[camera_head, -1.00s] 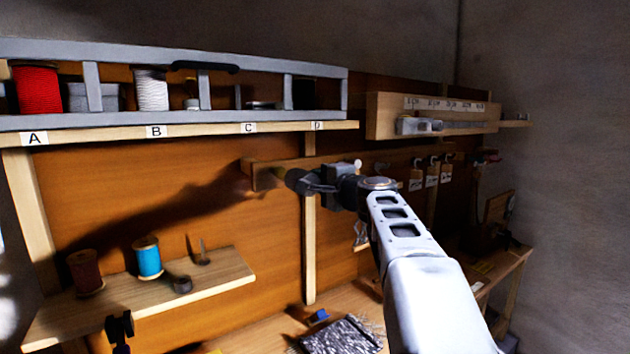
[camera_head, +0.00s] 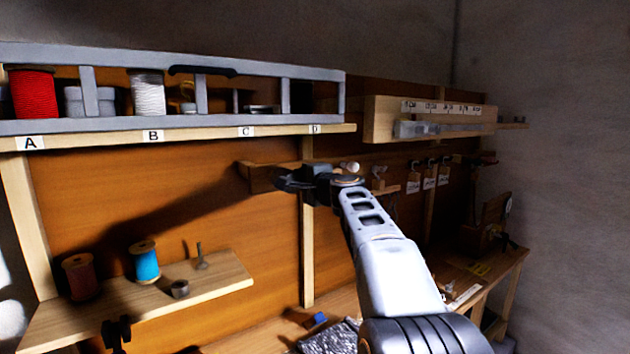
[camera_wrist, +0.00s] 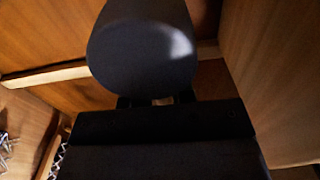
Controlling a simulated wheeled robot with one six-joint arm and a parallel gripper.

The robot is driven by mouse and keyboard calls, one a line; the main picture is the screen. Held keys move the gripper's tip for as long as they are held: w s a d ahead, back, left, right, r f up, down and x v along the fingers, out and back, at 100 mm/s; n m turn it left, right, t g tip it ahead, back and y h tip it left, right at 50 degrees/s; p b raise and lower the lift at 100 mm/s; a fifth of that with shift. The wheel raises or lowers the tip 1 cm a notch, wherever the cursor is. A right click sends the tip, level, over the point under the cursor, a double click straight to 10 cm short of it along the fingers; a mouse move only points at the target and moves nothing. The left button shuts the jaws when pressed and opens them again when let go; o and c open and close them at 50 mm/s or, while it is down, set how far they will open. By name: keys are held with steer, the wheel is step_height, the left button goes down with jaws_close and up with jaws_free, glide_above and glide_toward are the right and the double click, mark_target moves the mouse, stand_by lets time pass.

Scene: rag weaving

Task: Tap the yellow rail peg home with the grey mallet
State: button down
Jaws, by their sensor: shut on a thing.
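My gripper (camera_head: 300,178) is shut on the grey mallet, whose rounded dark grey head (camera_wrist: 143,48) fills the upper middle of the wrist view. In the head view the gripper is in front of the left part of the wooden rail (camera_head: 256,178). There the mallet and the jaws merge into one dark shape. The yellow peg cannot be made out in either view; the gripper and mallet cover that part of the rail. A pale peg (camera_head: 349,167) sticks out just right of the gripper. I cannot tell whether the mallet touches anything.
Above is a grey-railed shelf (camera_head: 190,122) with a red spool (camera_head: 34,94) and a white spool (camera_head: 147,92). A lower left shelf (camera_head: 225,272) holds a blue spool (camera_head: 145,262) and small items. A wooden block (camera_head: 380,118) and hanging tags (camera_head: 429,182) are to the right.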

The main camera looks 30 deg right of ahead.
steer(key=shift+r, duration=0.15)
steer(key=shift+a, duration=0.1)
steer(key=shift+w, duration=0.1)
steer(key=shift+s+b, duration=0.3)
steer(key=shift+b, duration=0.2)
steer(key=shift+s+d+b, duration=0.2)
steer(key=shift+s+b, duration=0.4)
steer(key=shift+s, duration=0.75)
steer(key=shift+s+d+b, duration=0.2)
steer(key=shift+s+b, duration=0.35)
steer(key=shift+s, duration=0.75)
steer(key=shift+s+h, duration=0.15)
steer(key=shift+h, duration=0.15)
